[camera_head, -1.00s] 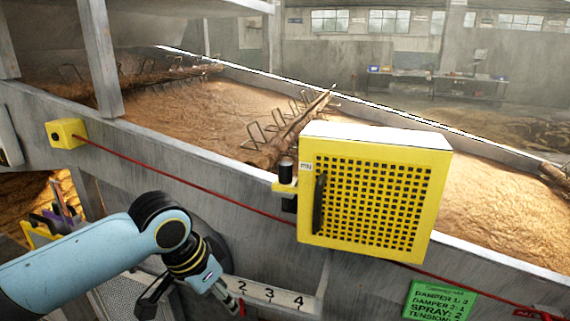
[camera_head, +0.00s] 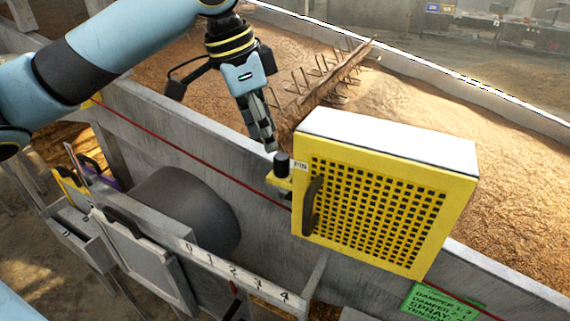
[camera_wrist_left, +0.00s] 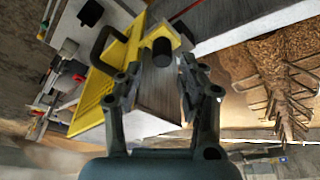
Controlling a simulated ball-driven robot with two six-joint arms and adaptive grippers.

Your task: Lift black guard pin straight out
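The black guard pin (camera_head: 282,163) stands upright in a yellow bracket (camera_head: 279,181) at the left edge of the yellow mesh guard (camera_head: 375,205), beside a "PIN" label. My left gripper (camera_head: 268,146) points down just above the pin and slightly to its left. In the left wrist view the pin's round black top (camera_wrist_left: 162,52) lies beyond the open fingers (camera_wrist_left: 158,88), roughly between them and apart from them. The gripper is empty. My right gripper is in neither view.
The guard has a dark handle (camera_head: 312,205) close to the pin. A red cord (camera_head: 190,150) runs along the grey trough wall. A toothed rake shaft (camera_head: 325,85) lies over the grain behind. A numbered scale (camera_head: 235,275) and green sign (camera_head: 440,303) are lower down.

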